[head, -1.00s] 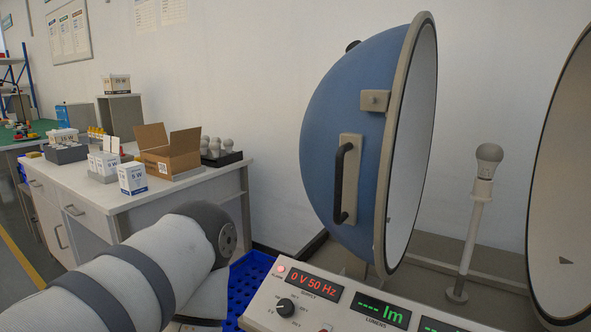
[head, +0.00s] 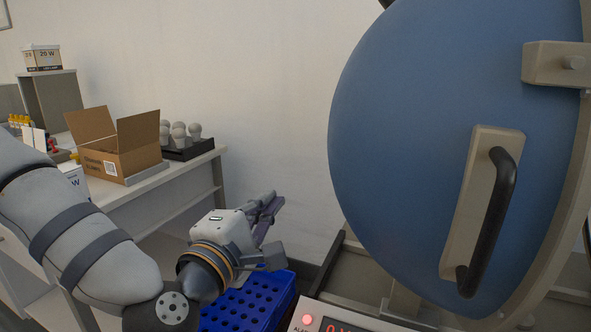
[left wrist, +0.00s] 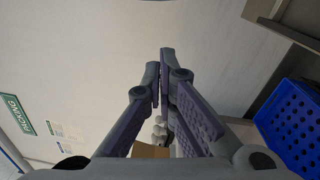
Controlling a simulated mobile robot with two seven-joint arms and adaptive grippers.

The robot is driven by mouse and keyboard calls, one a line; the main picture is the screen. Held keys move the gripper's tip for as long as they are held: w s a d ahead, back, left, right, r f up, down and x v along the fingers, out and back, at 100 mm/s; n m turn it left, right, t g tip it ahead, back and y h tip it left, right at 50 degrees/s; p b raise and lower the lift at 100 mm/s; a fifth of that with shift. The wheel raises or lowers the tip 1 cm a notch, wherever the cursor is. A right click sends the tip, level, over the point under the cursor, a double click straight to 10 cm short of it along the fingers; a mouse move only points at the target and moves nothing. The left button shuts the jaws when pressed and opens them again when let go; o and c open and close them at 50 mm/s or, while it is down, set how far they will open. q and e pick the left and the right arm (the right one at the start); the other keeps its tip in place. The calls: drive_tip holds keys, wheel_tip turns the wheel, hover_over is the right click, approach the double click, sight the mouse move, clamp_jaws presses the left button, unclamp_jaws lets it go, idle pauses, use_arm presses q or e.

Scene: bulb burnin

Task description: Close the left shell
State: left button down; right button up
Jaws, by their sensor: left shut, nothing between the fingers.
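The left shell (head: 430,150) is a large blue half-dome that fills the right side of the head view. Its black bar handle (head: 490,220) stands on a beige plate, and a beige latch block (head: 553,64) sits near its rim. My left gripper (head: 272,205) is to the left of the shell, apart from it, in front of the white wall. In the left wrist view the fingers (left wrist: 162,75) are together with nothing between them. The shell's inner side and the lamp post are out of view now. My right gripper is not in view.
A blue perforated crate (head: 245,305) lies below my left gripper. The control panel (head: 330,318) is at the bottom edge. A side table holds an open cardboard box (head: 115,145) and a black tray of bulbs (head: 190,150). Free room lies between table and shell.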

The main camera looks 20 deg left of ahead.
use_arm(q)
drive_tip(key=w+d+r, duration=0.1)
drive_tip(key=w+d, duration=0.3)
drive_tip(key=w, duration=0.6)
drive_tip(key=shift+w+r, duration=0.3)
drive_tip(key=shift+w, duration=0.1)
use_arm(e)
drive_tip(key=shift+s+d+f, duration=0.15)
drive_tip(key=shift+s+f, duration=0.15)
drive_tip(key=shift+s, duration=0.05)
use_arm(q)
drive_tip(key=d, duration=1.6)
drive_tip(key=shift+s+d, duration=0.35)
drive_tip(key=shift+d, duration=0.05)
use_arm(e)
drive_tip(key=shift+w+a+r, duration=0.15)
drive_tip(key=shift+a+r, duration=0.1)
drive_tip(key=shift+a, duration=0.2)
